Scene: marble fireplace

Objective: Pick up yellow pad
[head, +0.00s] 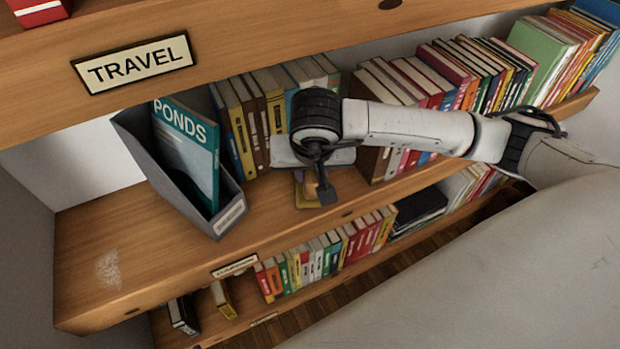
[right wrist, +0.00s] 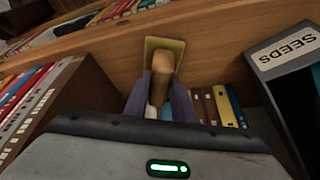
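The yellow pad (head: 306,192) lies on the middle wooden shelf in the head view, partly hidden under my right gripper (head: 322,193). In the right wrist view the pad (right wrist: 178,44) is a flat yellow piece with a tan block-like grip (right wrist: 160,82) standing up from it. The two purple-grey fingers of my right gripper (right wrist: 160,90) stand on either side of this grip, very close to it. I cannot tell whether they press on it. My left gripper is not in view.
A grey file box (head: 226,217) holding a teal "PONDS" book (head: 186,152) stands left of the gripper. Books line the shelf back (head: 240,125), with more to the right (head: 400,85). The upper shelf with a TRAVEL sign (head: 134,64) is above.

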